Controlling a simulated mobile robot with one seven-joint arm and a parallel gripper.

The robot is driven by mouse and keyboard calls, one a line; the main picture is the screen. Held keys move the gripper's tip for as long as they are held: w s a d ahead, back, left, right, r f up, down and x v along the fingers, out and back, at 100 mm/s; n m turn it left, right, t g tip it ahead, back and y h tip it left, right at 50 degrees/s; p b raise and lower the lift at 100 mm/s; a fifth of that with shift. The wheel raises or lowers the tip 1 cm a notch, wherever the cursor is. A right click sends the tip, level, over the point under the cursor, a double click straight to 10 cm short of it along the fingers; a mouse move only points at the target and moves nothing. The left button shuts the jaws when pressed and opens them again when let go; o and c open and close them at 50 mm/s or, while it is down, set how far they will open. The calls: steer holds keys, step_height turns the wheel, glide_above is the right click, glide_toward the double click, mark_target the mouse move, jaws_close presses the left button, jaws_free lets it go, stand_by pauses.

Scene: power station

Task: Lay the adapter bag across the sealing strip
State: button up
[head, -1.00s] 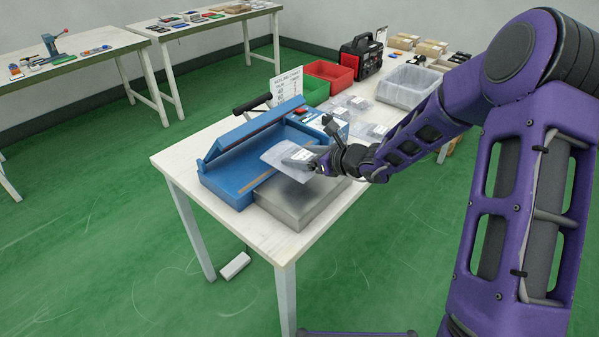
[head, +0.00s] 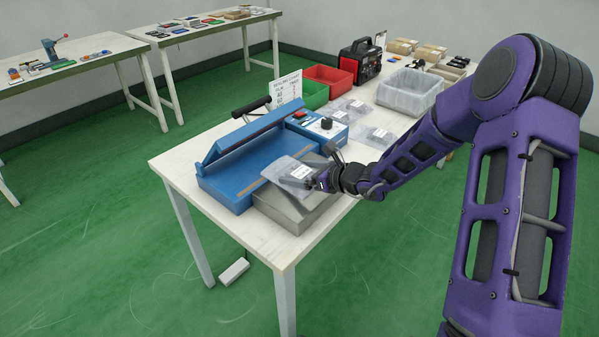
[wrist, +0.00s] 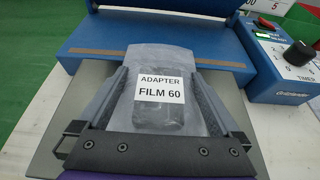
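The adapter bag (wrist: 188,76) is clear plastic with a white label reading "ADAPTER FILM 60". It also shows in the head view (head: 283,170). My gripper (wrist: 160,78) has a finger along each side of the bag's bulky middle and is shut on it. In the head view the bag is over the grey platform (head: 262,207) in front of the blue sealer (head: 222,188). The sealing strip (wrist: 92,51) is a thin brown line along the sealer base. The bag's far end overlaps its middle in the wrist view; contact is unclear. The sealer's arm is raised.
A timer box (head: 322,124) with a dial adjoins the sealer on the right. Behind it are a sign (head: 287,88), a green bin (head: 315,94), a red bin (head: 329,77) and a grey bin (head: 409,91). Several other bags (head: 362,132) lie on the table.

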steer(key=shift+r, duration=0.15)
steer(key=shift+s+d+r, duration=0.15)
steer(key=shift+d, duration=0.1)
steer(key=p+v, duration=0.2)
steer(key=v, duration=0.9)
steer(key=shift+s, duration=0.15)
steer(key=shift+r, duration=0.15)
